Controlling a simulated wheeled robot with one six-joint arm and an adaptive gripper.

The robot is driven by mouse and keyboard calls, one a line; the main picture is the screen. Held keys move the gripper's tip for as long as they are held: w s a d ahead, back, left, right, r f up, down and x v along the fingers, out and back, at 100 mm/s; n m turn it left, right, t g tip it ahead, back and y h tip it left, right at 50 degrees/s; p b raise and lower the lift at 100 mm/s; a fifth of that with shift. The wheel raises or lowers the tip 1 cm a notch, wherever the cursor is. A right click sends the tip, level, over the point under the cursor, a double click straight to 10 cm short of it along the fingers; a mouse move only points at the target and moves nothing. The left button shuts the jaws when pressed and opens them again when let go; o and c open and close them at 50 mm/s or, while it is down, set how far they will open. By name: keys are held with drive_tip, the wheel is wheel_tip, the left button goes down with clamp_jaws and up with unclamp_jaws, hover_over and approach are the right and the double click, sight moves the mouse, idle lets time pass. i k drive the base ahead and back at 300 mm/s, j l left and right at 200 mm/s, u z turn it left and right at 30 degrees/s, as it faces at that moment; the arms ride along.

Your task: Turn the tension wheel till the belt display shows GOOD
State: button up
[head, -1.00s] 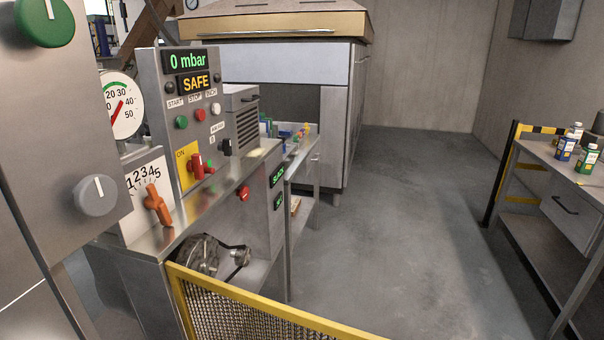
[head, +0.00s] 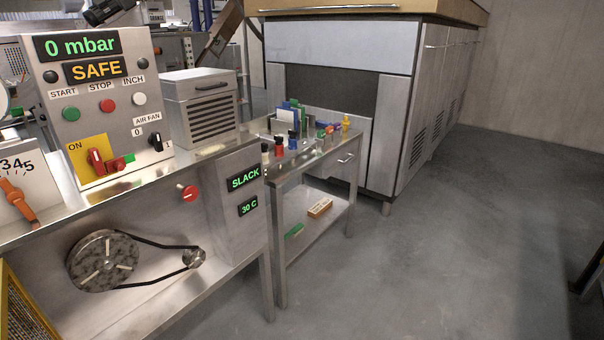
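The belt display (head: 244,178) reads SLACK in green letters on the right part of the machine's front. A small red round knob (head: 188,192) sticks out of the front panel left of the display; I cannot tell for certain whether it is the tension wheel. Below it, a black belt (head: 150,243) runs from a large grey pulley (head: 103,261) to a small pulley (head: 194,258). The belt's upper run sags. My gripper is not in view.
A second display (head: 248,206) reads 30 C. The control panel (head: 90,100) shows 0 mbar and SAFE. A yellow mesh guard (head: 18,310) stands at the lower left. A side table (head: 330,150) with bottles adjoins the machine.

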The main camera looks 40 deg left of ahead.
sight(190, 194)
drive_tip(key=i+l+u, duration=0.1)
drive_tip(key=i+u, duration=0.3)
drive_tip(key=i, duration=0.15)
drive_tip(key=i+l+u, duration=0.25)
drive_tip(key=i+u, duration=0.2)
drive_tip(key=i+l+u, duration=0.25)
drive_tip(key=u, duration=0.2)
drive_tip(key=i+l+u, duration=0.6)
drive_tip(key=l+u, duration=0.25)
drive_tip(key=i+l+u, duration=0.15)
drive_tip(key=l+u, duration=0.4)
drive_tip(key=l, duration=0.2)
